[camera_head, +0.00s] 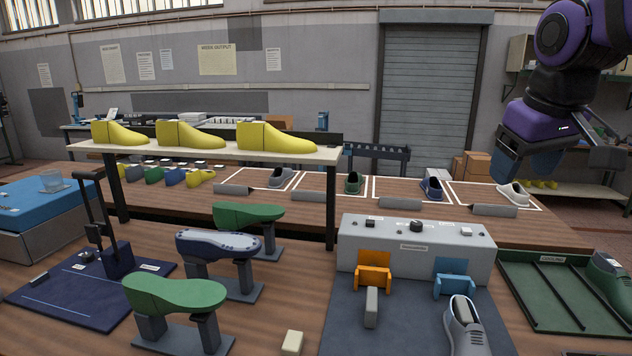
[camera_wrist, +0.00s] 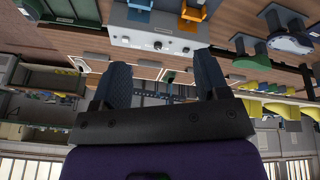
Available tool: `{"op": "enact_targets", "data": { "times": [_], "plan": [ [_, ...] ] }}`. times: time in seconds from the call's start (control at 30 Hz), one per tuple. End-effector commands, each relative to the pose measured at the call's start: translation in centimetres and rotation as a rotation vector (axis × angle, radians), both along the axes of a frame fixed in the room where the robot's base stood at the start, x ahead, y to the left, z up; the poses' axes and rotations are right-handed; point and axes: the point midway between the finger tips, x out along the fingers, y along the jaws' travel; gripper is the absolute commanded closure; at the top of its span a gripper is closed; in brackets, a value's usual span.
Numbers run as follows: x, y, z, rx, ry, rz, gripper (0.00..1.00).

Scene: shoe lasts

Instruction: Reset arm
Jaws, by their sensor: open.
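My gripper (camera_wrist: 160,85) shows in the wrist view with its two dark blue fingers spread apart and nothing between them. In the head view my purple and black arm hangs in from the upper right, and the gripper (camera_head: 530,165) is above the right back part of the bench, clear of the objects. The wrist view is upside down, with the bench at the top and the windows at the bottom. The fingers touch nothing that I can see.
Yellow lasts (camera_head: 275,138) stand on a raised shelf (camera_head: 220,150). Several shoes sit in white-outlined bays, including a white shoe (camera_head: 513,194) below my gripper. A grey control box (camera_head: 415,245), a green tray (camera_head: 560,290) and green lasts on stands (camera_head: 175,292) fill the front.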

Motion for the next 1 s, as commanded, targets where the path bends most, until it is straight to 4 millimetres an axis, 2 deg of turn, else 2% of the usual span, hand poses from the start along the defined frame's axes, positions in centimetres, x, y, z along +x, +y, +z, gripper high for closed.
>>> {"op": "enact_targets", "data": {
  "times": [0.03, 0.3, 0.5, 0.7, 1.0],
  "plan": [
    [-1.5, 0.0, -0.2, 0.009, -0.013, -0.015, 0.32],
    [-8.4, -0.3, -2.6, 0.069, -0.07, -0.099, 0.32],
    [-12.2, -0.5, -4.8, 0.112, -0.102, -0.15, 0.32],
    [-13.8, -0.5, -5.9, 0.134, -0.118, -0.173, 0.32],
    [-13.9, -0.5, -6.0, 0.135, -0.119, -0.175, 0.32]
  ]
}}
